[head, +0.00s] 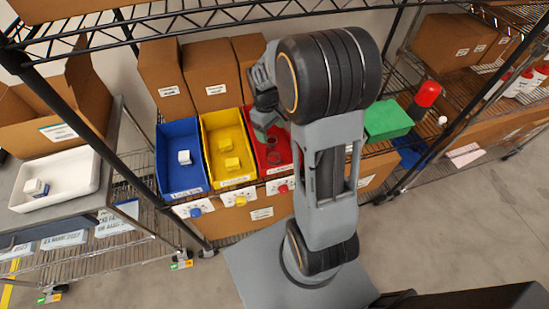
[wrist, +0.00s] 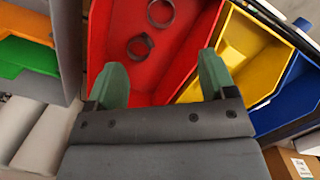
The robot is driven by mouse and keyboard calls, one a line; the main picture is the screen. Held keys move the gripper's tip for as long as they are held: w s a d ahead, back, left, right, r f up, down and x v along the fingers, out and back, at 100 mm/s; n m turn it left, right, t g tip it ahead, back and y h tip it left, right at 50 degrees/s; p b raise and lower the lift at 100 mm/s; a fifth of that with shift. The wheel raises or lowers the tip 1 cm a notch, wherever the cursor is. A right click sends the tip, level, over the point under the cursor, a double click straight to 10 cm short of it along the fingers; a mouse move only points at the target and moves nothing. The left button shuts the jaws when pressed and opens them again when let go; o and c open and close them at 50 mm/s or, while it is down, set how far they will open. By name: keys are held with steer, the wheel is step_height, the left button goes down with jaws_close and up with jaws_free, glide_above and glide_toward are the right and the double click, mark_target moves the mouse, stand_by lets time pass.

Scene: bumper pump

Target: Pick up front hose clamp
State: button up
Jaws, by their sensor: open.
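Two dark ring-shaped hose clamps lie apart in the red bin (head: 286,168). In the wrist view one clamp (wrist: 161,12) is at the top edge, and the other clamp (wrist: 140,46) is lower and nearer the fingers. The wrist view looks turned round from the head view, so the upper clamp seems nearer the bin's front. My gripper (wrist: 161,65) is open and empty, its green fingers apart above the red bin, with both clamps beyond the fingertips. In the head view my arm partly hides the bin; the clamps show only faintly there.
A yellow bin (head: 211,158) and a blue bin (head: 170,178) with small boxes stand left of the red bin. Cardboard boxes (head: 210,87) stand behind; a wire shelf and dark posts frame the space.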

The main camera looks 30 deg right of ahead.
mark_target(275, 157)
steer(key=f, duration=0.4)
steer(key=s+f, duration=0.1)
steer(key=f, duration=0.3)
steer(key=f+p, duration=0.1)
steer(key=f, duration=0.4)
steer(key=shift+s+d, duration=0.3)
steer(key=c, duration=1)
